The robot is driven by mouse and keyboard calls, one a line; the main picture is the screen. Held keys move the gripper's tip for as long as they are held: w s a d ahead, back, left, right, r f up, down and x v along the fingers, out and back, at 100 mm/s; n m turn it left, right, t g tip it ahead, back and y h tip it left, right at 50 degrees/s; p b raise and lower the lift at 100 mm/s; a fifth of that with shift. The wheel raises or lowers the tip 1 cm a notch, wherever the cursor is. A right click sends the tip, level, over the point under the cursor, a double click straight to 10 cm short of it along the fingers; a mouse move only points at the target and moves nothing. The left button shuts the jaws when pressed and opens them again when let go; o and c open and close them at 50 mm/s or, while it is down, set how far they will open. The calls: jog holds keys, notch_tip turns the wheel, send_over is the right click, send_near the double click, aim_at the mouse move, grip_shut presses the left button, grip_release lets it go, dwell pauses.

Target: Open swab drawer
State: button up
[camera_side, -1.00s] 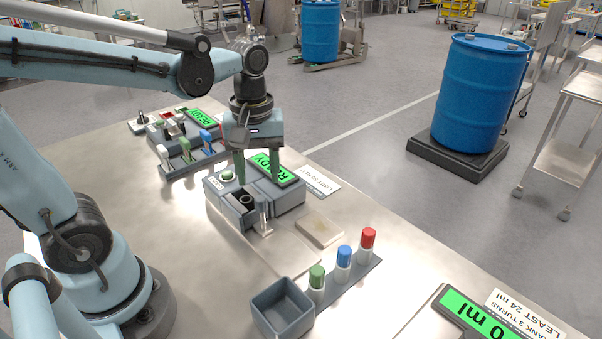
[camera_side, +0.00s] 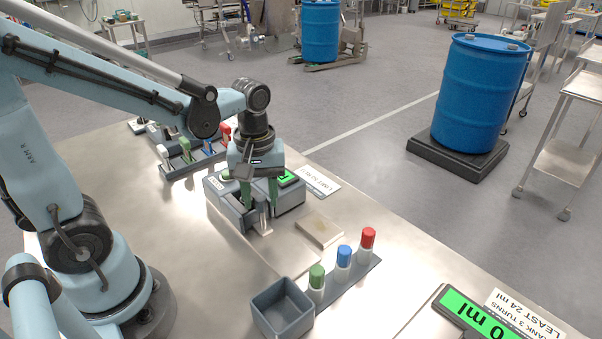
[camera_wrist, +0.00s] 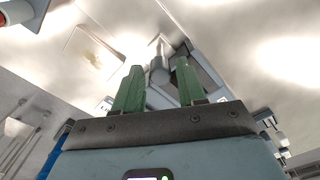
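In the wrist view a grey bar-like handle (camera_wrist: 160,64) shows between and beyond the fingertips. My gripper (camera_side: 260,205) points down at the unit, its green fingers apart and partly hiding the drawer. In the wrist view my gripper (camera_wrist: 158,78) is open and empty. Whether a finger touches the handle, and how far out the drawer is, I cannot tell.
An open grey bin (camera_side: 283,308) and a rack with green (camera_side: 317,276), blue (camera_side: 344,256) and red (camera_side: 367,238) capped vials stand in front. A tan pad (camera_side: 318,230) lies right of the unit. A lever panel (camera_side: 190,164) stands behind left. Bare table lies left of the unit.

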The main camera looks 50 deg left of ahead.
grip_shut()
jog(key=d, duration=0.8)
jog(key=shift+d, duration=0.15)
jog(key=shift+o, duration=1.3)
grip_release()
jog(key=shift+r, duration=0.1)
notch_tip(320, 180, up, 12)
